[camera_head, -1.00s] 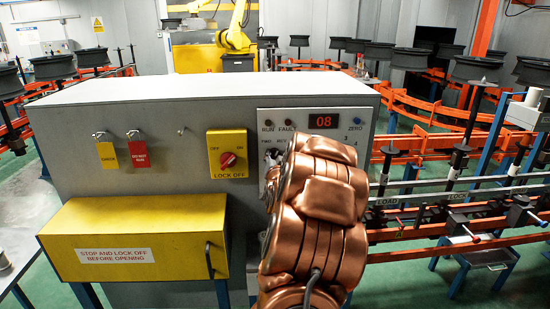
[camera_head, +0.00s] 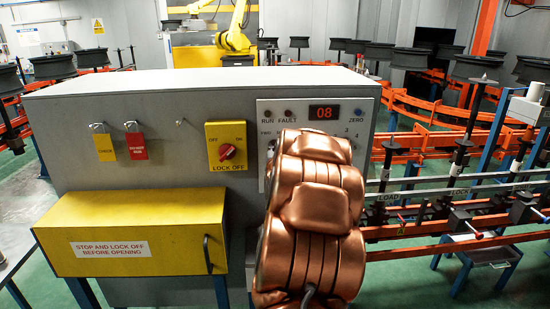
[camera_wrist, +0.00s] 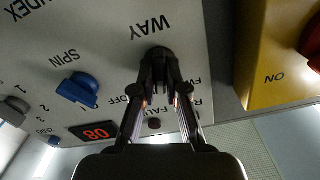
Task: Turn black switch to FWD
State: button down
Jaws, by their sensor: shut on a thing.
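The black switch (camera_wrist: 158,55) is on the grey panel under the word WAY in the wrist view, which shows the panel upside down. My gripper (camera_wrist: 158,72) is shut on the black knob, with a finger on either side. The fingers cover much of the knob, so I cannot tell where it points. The OFF label (camera_wrist: 135,92) and a partly cut FW label (camera_wrist: 191,81) show beside the fingers. In the head view my copper arm hides the switch and most of the gripper.
A blue SPIN knob (camera_wrist: 78,90) and a grey knob (camera_wrist: 15,110) sit near the switch. A yellow lock-off box (camera_head: 227,145) with a red knob is left of the panel in the head view. A yellow cover (camera_head: 135,235) juts out below.

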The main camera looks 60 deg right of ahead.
jog(key=shift+n+b, duration=4.1)
jog(key=shift+b, duration=1.65)
jog(key=shift+r, duration=0.1)
jog(key=c, duration=1.2)
grip_release()
jog(key=shift+w+d, duration=0.1)
jog(key=v, duration=1.2)
